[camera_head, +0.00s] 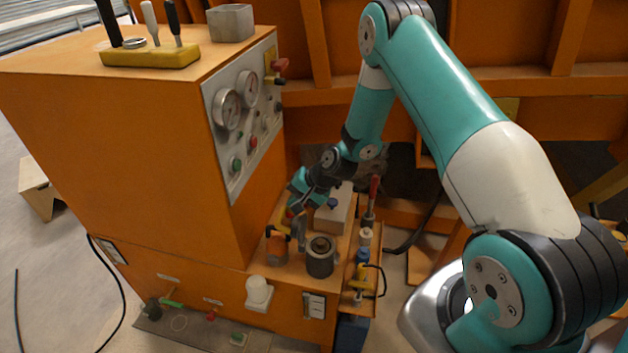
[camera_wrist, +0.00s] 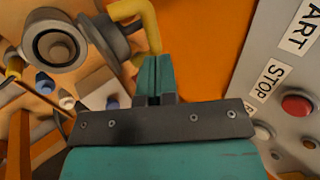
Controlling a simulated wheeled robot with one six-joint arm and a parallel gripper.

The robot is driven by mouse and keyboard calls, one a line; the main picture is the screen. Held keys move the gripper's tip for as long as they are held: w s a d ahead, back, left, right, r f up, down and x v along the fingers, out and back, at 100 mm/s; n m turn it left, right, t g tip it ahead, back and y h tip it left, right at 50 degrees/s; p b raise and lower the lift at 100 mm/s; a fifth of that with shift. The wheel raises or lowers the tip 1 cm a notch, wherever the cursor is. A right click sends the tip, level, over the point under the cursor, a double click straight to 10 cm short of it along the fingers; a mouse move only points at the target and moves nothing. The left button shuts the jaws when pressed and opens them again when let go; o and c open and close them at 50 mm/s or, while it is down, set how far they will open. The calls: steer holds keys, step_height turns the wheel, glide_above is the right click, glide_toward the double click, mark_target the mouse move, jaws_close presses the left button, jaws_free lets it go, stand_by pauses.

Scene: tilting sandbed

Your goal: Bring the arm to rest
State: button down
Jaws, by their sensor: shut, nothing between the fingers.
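My teal arm (camera_head: 455,115) arches up and over, with its forearm hanging down to the low shelf of the orange machine (camera_head: 130,150). My gripper (camera_wrist: 154,62) is shut, and its two teal fingers meet with nothing between them in the wrist view. A bent yellow pipe (camera_wrist: 147,22) lies right by the fingertips in that view; I cannot tell whether they touch. In the head view the wrist hangs over the shelf, close to the machine's front panel, and the fingertips are hard to make out.
A grey panel (camera_head: 242,115) with gauges and buttons stands beside the wrist; a red stop button (camera_wrist: 297,105) shows close by. A grey cylinder (camera_head: 320,256) and a light block (camera_head: 336,209) stand on the shelf. A tool rack (camera_head: 362,262) is to the right. Orange beams stand behind.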

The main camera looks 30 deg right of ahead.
steer(key=b+v, duration=0.1)
steer(key=v, duration=0.7)
steer(key=shift+r+b, duration=0.4)
steer(key=shift+r, duration=0.15)
steer(key=s+a+r+n+g, duration=0.3)
steer(key=s+a+r+n, duration=0.45)
steer(key=a+r, duration=0.5)
steer(key=s+a+r+n, duration=0.1)
steer(key=s+r+n, duration=0.1)
steer(key=s, duration=0.4)
steer(key=s+a+r+n+g, duration=0.1)
steer(key=s+r+n, duration=0.2)
steer(key=s, duration=0.4)
steer(key=s+a+r+n+g+h, duration=0.1)
steer(key=s+a+r+n, duration=0.1)
steer(key=s, duration=0.5)
step_height(320, 180, up, 2)
steer(key=shift+s+r+n, duration=0.1)
steer(key=shift+s+n, duration=0.05)
steer(key=shift+n, duration=0.6)
steer(key=shift+a, duration=0.15)
